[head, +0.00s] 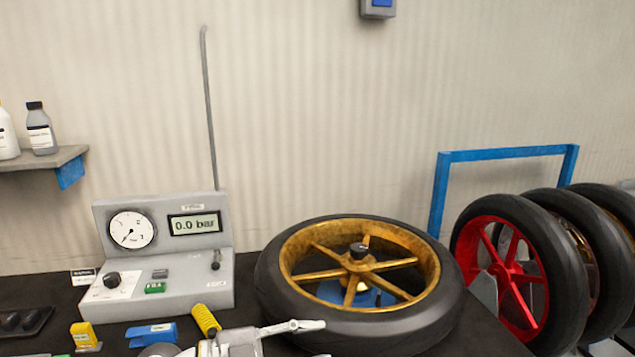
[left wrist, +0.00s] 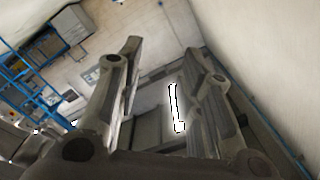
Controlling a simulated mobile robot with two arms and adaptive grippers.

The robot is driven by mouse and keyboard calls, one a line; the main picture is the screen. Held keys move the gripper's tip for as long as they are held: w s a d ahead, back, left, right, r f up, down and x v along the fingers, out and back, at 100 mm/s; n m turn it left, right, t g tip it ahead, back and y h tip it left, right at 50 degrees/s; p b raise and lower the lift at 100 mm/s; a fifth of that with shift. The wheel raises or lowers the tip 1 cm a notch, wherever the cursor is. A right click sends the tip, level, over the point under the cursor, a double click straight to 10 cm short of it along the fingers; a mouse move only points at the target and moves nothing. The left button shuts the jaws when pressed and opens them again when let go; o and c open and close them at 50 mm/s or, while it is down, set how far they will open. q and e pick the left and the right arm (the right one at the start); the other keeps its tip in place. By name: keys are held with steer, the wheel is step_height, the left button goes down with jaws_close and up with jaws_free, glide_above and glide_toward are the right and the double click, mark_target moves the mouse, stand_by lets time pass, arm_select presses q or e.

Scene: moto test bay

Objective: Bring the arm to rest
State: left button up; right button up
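My left gripper (left wrist: 162,58) shows in the left wrist view, with its two grey fingers spread apart. Nothing is held between them; the room shows through the gap. Its fingers point toward the far room and a pale wall, clear of any object. I cannot make out my left gripper in the head view.
A dark bench (head: 60,290) carries a gauge box (head: 165,255) reading 0.0 bar and a gold-rimmed wheel (head: 270,290) lying flat. Red-rimmed (head: 470,235) and other wheels stand by a blue frame (head: 510,152).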

arm_select(q)
step_height(320, 180, up, 5)
steer(key=w+a+n+t+h, duration=0.1)
steer(key=a+n+t, duration=0.1)
steer(key=n+t, duration=0.3)
steer(key=w+a+f+n+t+y, duration=0.1)
steer(key=w+a+n+t+y, duration=0.2)
steer(key=a+n+t+y, duration=0.6)
steer(key=s+a+f+n+g+y, duration=0.25)
steer(key=a+f+n+y, duration=0.2)
steer(key=f, duration=0.35)
steer(key=s+a+f+n+g+y, duration=0.2)
steer(key=s+a+f+n+y, duration=0.15)
steer(key=a+f+y, duration=0.35)
steer(key=s+d+f+m+g+h, duration=0.1)
steer(key=s+d+f+g, duration=0.1)
steer(key=s+f+g, duration=0.55)
steer(key=s+d+f+g+h, duration=0.25)
steer(key=s+f, duration=0.65)
steer(key=s, duration=0.5)
step_height(320, 180, down, 24)
steer(key=s+a+g, duration=0.1)
steer(key=g, duration=0.1)
steer(key=s+a+f+g+y, duration=0.1)
steer(key=s+a+f, duration=0.2)
steer(key=s+f, duration=1.4)
